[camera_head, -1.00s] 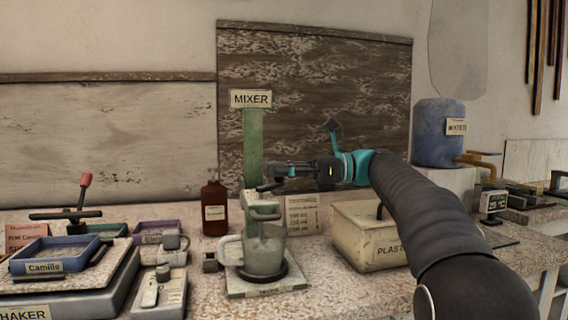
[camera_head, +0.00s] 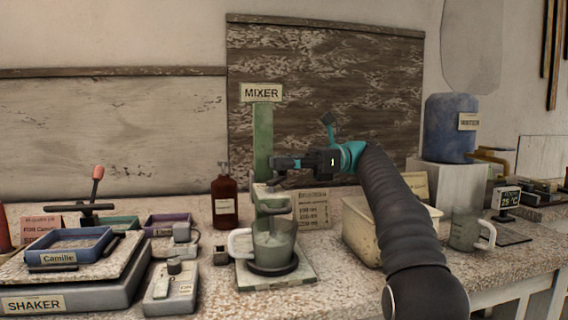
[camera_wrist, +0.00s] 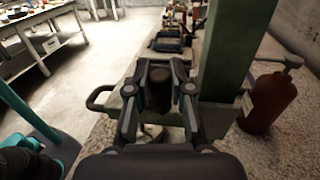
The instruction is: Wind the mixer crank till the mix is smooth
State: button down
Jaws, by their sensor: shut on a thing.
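The mixer is a green post (camera_head: 264,140) with a sign reading MIXER (camera_head: 261,92), standing on a flat base plate (camera_head: 303,276). A clear jug (camera_head: 273,245) with grey-green mix sits upright on the base under the mixer head (camera_head: 273,204). My gripper (camera_head: 279,163) is at the top of the mixer head, in front of the post. In the wrist view my gripper (camera_wrist: 160,88) is shut on the dark, upright crank knob (camera_wrist: 159,90). How smooth the mix is cannot be told.
A brown-red bottle (camera_head: 224,200) stands left of the mixer and a card (camera_head: 314,209) behind it. To the right are a cream bin (camera_head: 364,232), a second jug (camera_head: 465,230) and a blue barrel (camera_head: 450,130). A shaker (camera_head: 70,290) with trays is at left.

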jog(key=c, duration=1)
grip_release()
jog(key=shift+s+d+r+m+t, duration=0.1)
jog(key=shift+s+d+m+t, duration=0.05)
jog(key=shift+m+t, duration=0.2)
